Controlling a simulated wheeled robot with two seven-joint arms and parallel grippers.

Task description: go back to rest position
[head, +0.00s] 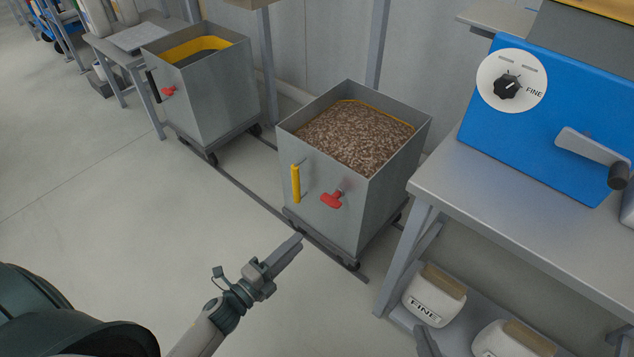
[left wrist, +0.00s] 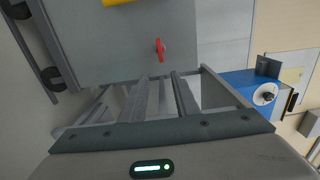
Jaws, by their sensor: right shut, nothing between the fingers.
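My left gripper (head: 287,248) is over the floor at bottom centre in the head view, just in front of the near cart (head: 335,225). Its two fingers (left wrist: 162,90) show slightly apart in the left wrist view, with nothing held between them. The near cart's red handle (head: 332,199) is beyond the fingertips and apart from them; the handle also shows in the left wrist view (left wrist: 160,49). The dark tip of my right gripper (head: 427,343) shows at the bottom edge, in front of the lower shelf. It is shut and empty; most of it is out of frame.
The near cart holds brown pellets (head: 355,137). A second cart (head: 215,95) stands further back left. A bench with a blue machine (head: 560,120) is at right. White FINE containers (head: 432,300) sit on its lower shelf. Floor (head: 90,205) at left is clear.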

